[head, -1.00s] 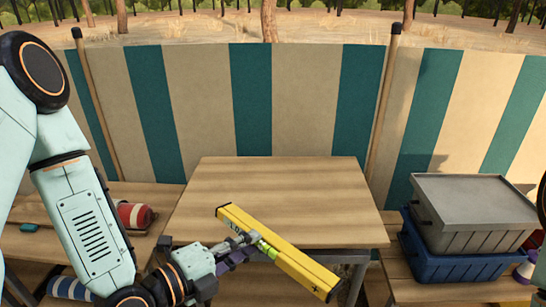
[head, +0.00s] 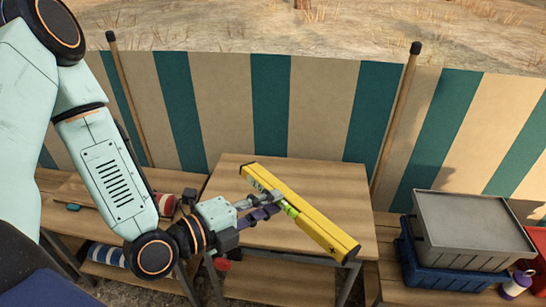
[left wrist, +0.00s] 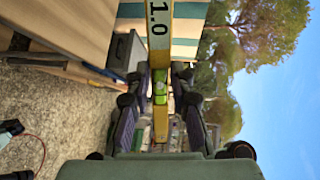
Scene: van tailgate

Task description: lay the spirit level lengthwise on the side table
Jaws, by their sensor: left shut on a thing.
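A yellow spirit level (head: 307,221) is held in the air at a slant, its far end up and left and its near end down and right. My left gripper (head: 272,204) is shut on it near its middle, by the green vial. In the left wrist view the level (left wrist: 160,122) stands between the two fingers (left wrist: 160,98). The side table (head: 232,172) has a bare wooden top behind and below the level. The level overlaps the top in the head view; its height above it is hard to tell. My right gripper is not in view.
A grey lidded box on a blue crate (head: 440,262) stands on a lower bench at right, with a white and purple item (head: 518,284) beside it. A left bench (head: 65,200) holds a red cylinder (head: 165,204). A striped windbreak (head: 270,110) stands behind.

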